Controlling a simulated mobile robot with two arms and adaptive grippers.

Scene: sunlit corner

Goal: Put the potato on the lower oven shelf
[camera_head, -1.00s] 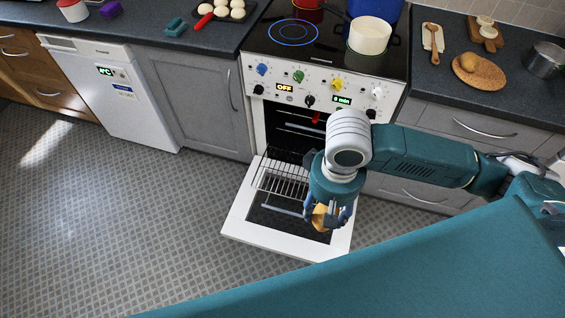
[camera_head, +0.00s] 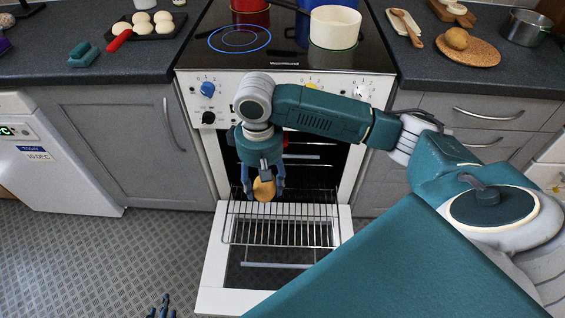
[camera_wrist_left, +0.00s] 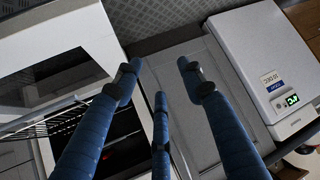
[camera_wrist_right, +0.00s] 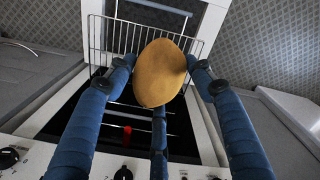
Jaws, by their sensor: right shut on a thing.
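My right gripper (camera_head: 263,187) is shut on a yellow-brown potato (camera_head: 264,189), which it holds in front of the open oven, above the inner end of the pulled-out wire shelf (camera_head: 290,226). In the right wrist view the potato (camera_wrist_right: 160,72) sits between the blue fingers, with the wire shelf (camera_wrist_right: 103,40) beyond it. The oven door (camera_head: 215,270) is folded down below the shelf. My left gripper (camera_head: 160,308) shows only its fingertips at the bottom edge. In the left wrist view its fingers (camera_wrist_left: 160,80) are spread and empty.
A white pot (camera_head: 334,28) and a red pot (camera_head: 250,15) stand on the hob. A similar round item (camera_head: 457,38) lies on a cork mat (camera_head: 480,52) on the right counter. A white appliance (camera_head: 60,165) stands at left. The floor left of the oven door is clear.

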